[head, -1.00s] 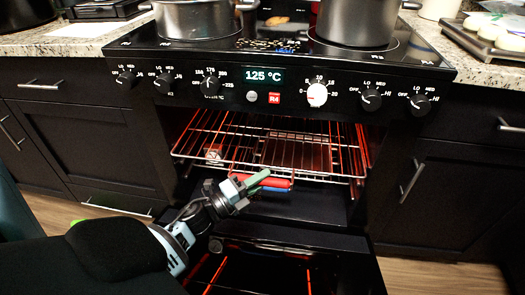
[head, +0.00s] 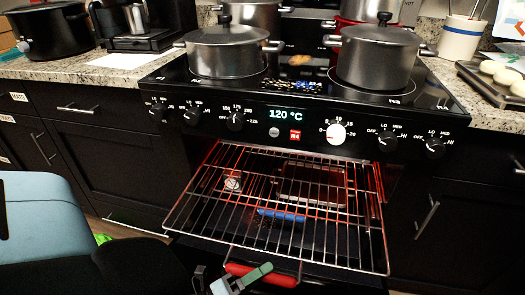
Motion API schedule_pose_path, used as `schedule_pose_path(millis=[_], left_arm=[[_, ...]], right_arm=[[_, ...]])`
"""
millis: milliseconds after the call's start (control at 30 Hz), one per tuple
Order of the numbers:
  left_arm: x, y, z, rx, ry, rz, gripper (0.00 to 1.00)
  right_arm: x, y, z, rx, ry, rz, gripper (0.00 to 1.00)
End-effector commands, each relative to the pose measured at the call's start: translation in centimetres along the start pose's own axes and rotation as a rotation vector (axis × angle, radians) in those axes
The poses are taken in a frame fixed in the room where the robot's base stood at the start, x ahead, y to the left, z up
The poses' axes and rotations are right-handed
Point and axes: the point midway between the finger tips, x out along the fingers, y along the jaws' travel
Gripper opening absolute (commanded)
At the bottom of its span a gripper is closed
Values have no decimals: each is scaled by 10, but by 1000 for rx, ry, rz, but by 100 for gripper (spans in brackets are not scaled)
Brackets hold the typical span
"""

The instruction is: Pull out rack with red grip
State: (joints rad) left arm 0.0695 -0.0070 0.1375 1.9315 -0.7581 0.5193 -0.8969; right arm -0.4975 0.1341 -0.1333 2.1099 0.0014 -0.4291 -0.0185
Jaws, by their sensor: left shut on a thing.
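The wire rack (head: 345,222) extends well out of the open oven, roughly level. Its red grip (head: 275,276) hangs at the front edge, near the bottom of the head view. My left gripper (head: 246,277) is shut on the red grip; its green fingertip lies across the grip, and part of the hand is cut off by the picture's lower edge. A blue grip (head: 282,215) shows through the bars, lower and further in. My right gripper is not in view.
A small dial gauge (head: 232,181) and a dark flat pan or tray (head: 312,186) show in the oven around the rack. Pots, including a lidded one (head: 225,48), stand on the cooktop above. Dark cabinets (head: 110,165) flank the oven. The display reads 120 °C.

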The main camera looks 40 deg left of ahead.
Motion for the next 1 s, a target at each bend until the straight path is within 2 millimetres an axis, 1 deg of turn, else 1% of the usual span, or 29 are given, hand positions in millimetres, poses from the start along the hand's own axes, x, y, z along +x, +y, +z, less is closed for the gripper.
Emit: schedule_pose_path(millis=[200, 233, 300, 400, 633, 733, 867, 1000], left_arm=[[0, 0, 0, 0, 1, -1, 0], [0, 0, 0, 0, 1, -1, 24], [0, 0, 0, 0, 1, -1, 33], [0, 0, 0, 0, 1, 0, 44], [0, 0, 0, 0, 1, 0, 44], [-4, 1, 0, -1, 0, 2, 44], [-20, 1, 0, -1, -1, 4, 44], [-43, 1, 0, -1, 0, 4, 44]], right_arm=[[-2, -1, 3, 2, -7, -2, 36], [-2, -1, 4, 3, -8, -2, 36], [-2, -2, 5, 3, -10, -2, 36], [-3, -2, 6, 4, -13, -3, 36], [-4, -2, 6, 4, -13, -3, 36], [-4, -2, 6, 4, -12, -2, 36], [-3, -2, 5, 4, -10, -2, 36], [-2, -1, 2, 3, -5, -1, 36]])
